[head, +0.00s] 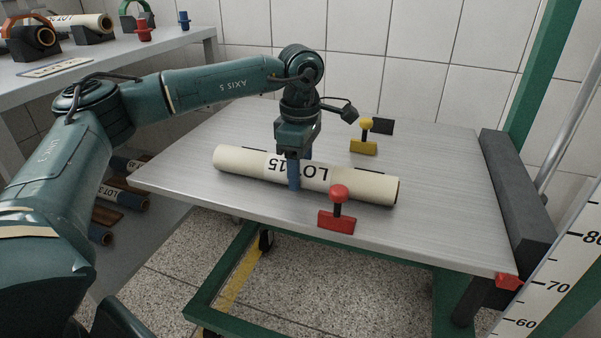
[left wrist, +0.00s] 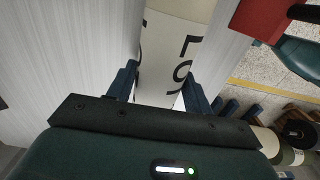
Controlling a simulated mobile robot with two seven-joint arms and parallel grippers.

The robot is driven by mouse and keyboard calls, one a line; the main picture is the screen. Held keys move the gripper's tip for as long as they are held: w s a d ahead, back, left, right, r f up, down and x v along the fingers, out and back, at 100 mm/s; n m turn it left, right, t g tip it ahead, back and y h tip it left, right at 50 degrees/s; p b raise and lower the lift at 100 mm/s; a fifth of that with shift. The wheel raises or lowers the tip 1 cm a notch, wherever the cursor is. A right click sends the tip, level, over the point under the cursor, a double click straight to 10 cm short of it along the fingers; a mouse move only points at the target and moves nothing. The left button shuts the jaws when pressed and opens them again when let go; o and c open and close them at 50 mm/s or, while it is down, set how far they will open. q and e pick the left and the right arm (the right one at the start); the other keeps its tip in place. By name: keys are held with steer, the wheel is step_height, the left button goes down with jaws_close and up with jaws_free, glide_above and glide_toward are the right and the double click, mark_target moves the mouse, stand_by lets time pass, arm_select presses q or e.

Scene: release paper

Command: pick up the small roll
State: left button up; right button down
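A cream roll (head: 345,183) marked "LOT 15" lies on its side on the metal table (head: 440,210). My left gripper (head: 300,172) points down over its middle, one finger in front and the other behind. In the left wrist view the roll (left wrist: 168,60) runs between the two fingers of the gripper (left wrist: 160,85). The fingers are very close to its sides; I cannot tell whether they press on it. The roll appears to rest on the table. My right gripper is not in view.
A red clamp (head: 337,220) stands close in front of the roll, and a yellow clamp (head: 364,147) stands behind it. A dark block (head: 515,190) lines the table's right side. A shelf (head: 130,62) at the left holds another roll (head: 75,22). The table's right half is mostly clear.

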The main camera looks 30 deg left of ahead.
arm_select(q)
steer(key=c, duration=0.7)
steer(key=shift+c, duration=0.4)
steer(key=shift+r, duration=0.1)
